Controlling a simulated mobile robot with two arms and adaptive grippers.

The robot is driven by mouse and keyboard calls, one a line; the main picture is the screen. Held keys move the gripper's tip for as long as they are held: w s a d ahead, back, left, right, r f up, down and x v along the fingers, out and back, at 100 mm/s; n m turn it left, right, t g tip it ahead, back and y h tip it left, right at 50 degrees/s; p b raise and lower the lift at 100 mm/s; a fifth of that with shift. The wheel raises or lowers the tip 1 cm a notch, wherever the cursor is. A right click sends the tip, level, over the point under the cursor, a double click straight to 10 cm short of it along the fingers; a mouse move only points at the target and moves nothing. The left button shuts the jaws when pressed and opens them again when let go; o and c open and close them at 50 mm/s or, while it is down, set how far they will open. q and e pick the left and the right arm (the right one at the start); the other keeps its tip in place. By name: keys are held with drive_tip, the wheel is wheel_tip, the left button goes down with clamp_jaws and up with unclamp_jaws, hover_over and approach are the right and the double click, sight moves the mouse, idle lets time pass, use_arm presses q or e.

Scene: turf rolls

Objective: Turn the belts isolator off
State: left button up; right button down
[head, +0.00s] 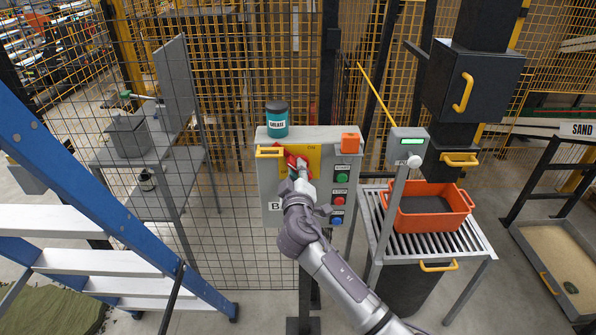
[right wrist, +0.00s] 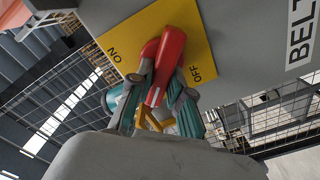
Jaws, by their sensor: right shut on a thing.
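The belts isolator is a red rotary handle (head: 291,160) on a yellow plate (head: 314,160) on the front of a grey control box (head: 268,185). In the right wrist view the red handle (right wrist: 168,62) stands out from the yellow plate (right wrist: 205,38), lying between the printed ON and OFF marks. My right gripper (head: 297,174) is at the handle, its fingers (right wrist: 163,82) closed on either side of it. The gripper covers part of the plate and of the label starting with B. My left gripper is not in view.
Green, red and blue buttons (head: 340,189) sit just right of the gripper. A grease tin (head: 277,121) and an orange block (head: 350,143) are on the box. A blue ladder (head: 110,185) stands left; a roller table with an orange crate (head: 467,199) stands right.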

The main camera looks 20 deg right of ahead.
drive_tip(key=n, duration=0.3)
drive_tip(key=shift+f+n+p, duration=0.15)
drive_tip(key=shift+n+p, duration=0.15)
drive_tip(key=shift+n, duration=0.1)
drive_tip(key=n, duration=0.2)
drive_tip(key=n+p, duration=0.1)
drive_tip(key=n, duration=0.1)
drive_tip(key=shift+a+f+n, duration=0.1)
drive_tip(key=shift+f+n, duration=0.1)
drive_tip(key=shift+n, duration=0.2)
drive_tip(key=c, duration=1.1)
unclamp_jaws()
drive_tip(key=v, duration=1.2)
